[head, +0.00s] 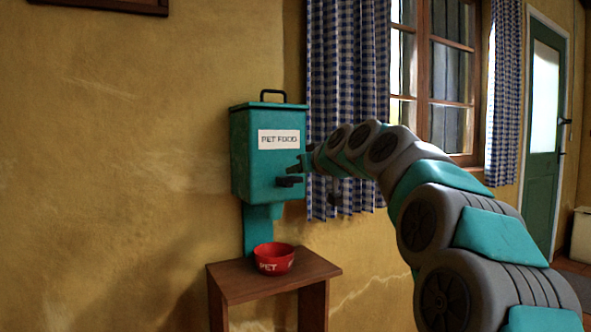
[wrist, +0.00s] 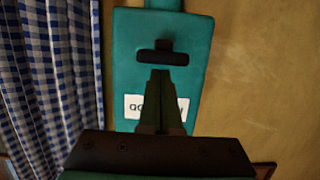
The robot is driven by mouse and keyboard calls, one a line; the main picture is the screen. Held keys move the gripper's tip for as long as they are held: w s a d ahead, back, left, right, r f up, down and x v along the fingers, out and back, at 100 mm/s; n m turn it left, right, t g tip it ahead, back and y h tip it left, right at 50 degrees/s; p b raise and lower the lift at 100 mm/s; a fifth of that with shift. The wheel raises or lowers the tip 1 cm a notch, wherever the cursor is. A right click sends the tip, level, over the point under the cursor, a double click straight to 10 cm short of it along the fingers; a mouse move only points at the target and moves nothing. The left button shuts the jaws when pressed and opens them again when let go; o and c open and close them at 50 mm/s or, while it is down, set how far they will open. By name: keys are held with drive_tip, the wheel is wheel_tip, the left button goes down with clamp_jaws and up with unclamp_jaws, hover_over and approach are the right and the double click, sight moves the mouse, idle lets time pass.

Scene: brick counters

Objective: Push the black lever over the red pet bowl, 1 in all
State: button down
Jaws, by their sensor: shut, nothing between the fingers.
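A teal dispenser (head: 250,165) labelled PET FOOD hangs on the wall. Its black lever (head: 289,182) sticks out low on its front. The lever also shows in the wrist view (wrist: 163,58), which is upside down. The red pet bowl (head: 273,263) stands upright on a small wooden table below the dispenser's spout; what is in it cannot be made out. My gripper (head: 295,167) is shut and empty, at the dispenser's front just above the lever. In the wrist view its fingertips (wrist: 160,74) lie close to the lever; whether they touch it I cannot tell.
The small wooden table (head: 233,283) stands against the yellow wall. A blue checked curtain (head: 345,80) and a window (head: 436,75) are right of the dispenser. A green door (head: 541,190) is at the far right.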

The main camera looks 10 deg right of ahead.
sight(291, 185)
drive_tip(key=shift+f, duration=0.1)
wheel_tip(291, 185, down, 4)
drive_tip(key=b, duration=0.3)
drive_tip(key=shift+r, duration=0.65)
drive_tip(key=s+d+r, duration=0.3)
drive_tip(key=s+r, duration=0.2)
drive_tip(key=s, duration=0.4)
drive_tip(key=shift+s+r, duration=0.15)
drive_tip(key=shift+r, duration=0.2)
